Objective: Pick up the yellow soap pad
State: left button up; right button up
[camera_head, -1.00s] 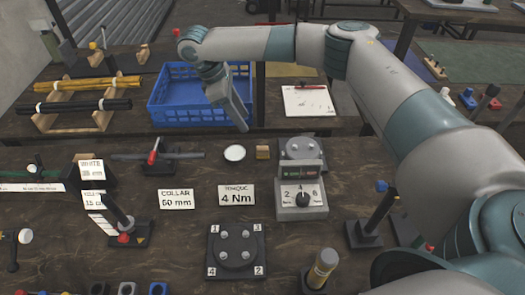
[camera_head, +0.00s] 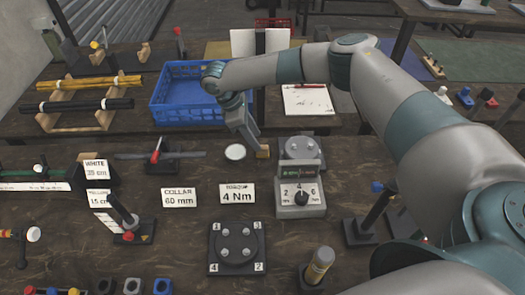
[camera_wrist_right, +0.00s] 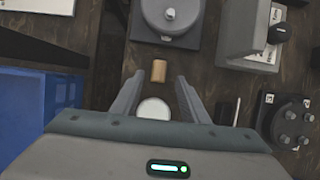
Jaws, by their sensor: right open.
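The yellow soap pad appears to be the small tan-yellow block (camera_head: 263,152) on the dark wooden table, just right of a white round disc (camera_head: 235,152). My right gripper (camera_head: 254,143) hangs by the block, its fingers pointing down toward it. In the right wrist view my right gripper (camera_wrist_right: 159,82) is open, and the block (camera_wrist_right: 158,70) shows just past the fingertips, roughly in line with the gap. The white disc (camera_wrist_right: 153,109) shows between the fingers. Nothing is held. My left gripper is not in view.
A blue crate (camera_head: 187,117) stands behind and left. A grey torque device (camera_head: 300,202) and a round grey fixture (camera_head: 302,150) stand close right of the block. A 4 Nm card (camera_head: 237,194) and a numbered bolt plate (camera_head: 237,262) lie in front.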

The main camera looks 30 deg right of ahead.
aim_at(263, 151)
jog(key=shift+s+d+f+p, duration=0.1)
jog(key=shift+d+f+p, duration=0.1)
jog(key=shift+f+p, duration=0.25)
jog(key=p+x, duration=0.1)
jog(key=x, duration=0.2)
jog(key=shift+d+f, duration=0.2)
jog(key=shift+f, duration=0.35)
grip_shut()
